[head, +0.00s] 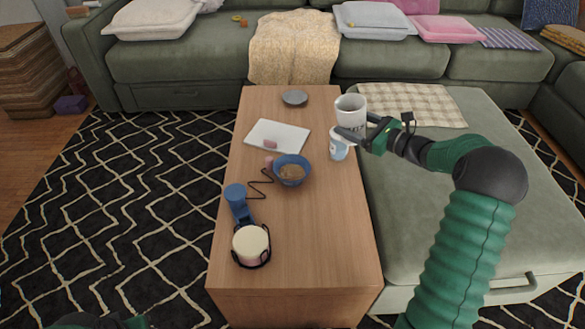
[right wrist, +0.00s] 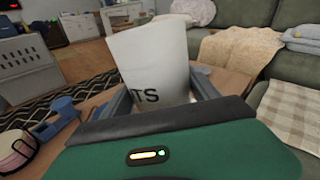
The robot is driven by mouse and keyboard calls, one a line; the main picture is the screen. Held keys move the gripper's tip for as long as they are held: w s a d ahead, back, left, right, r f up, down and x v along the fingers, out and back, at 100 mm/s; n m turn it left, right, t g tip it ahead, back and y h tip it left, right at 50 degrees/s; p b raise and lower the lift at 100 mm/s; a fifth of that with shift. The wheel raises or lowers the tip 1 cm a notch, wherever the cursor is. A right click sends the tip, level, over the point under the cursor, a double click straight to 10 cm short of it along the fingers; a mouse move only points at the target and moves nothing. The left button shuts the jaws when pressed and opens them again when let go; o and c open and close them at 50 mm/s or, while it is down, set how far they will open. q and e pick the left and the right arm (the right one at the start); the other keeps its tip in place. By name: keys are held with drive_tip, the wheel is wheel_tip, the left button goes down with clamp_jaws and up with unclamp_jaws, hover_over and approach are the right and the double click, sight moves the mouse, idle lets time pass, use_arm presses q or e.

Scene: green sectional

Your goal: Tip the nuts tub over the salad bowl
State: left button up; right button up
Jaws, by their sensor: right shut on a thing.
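The nuts tub (head: 351,109) is white with dark lettering, and "TS" shows on it in the right wrist view (right wrist: 157,62). My right gripper (head: 352,134) is shut on it and holds it roughly upright near the table's right edge. The salad bowl (head: 292,171) is blue with brownish contents. It sits mid-table, to the left of and nearer than the tub, with a clear sideways gap between them.
A white and light-blue cup (head: 339,148) stands just below the tub in the head view. A white board (head: 277,135), a grey dish (head: 294,97), and a blue object with a cable (head: 237,200) are on the wooden table (head: 310,260). A cream-topped round item (head: 250,243) is nearer.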

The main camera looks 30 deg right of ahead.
drive_tip(key=shift+a, duration=0.2)
drive_tip(key=shift+r+m+t+y+p, duration=0.15)
drive_tip(key=shift+m+t+y+p, duration=0.25)
drive_tip(key=shift+m+p, duration=0.2)
drive_tip(key=shift+d, duration=0.1)
wheel_tip(320, 180, up, 4)
drive_tip(key=p, duration=0.4)
drive_tip(key=shift+f, duration=0.2)
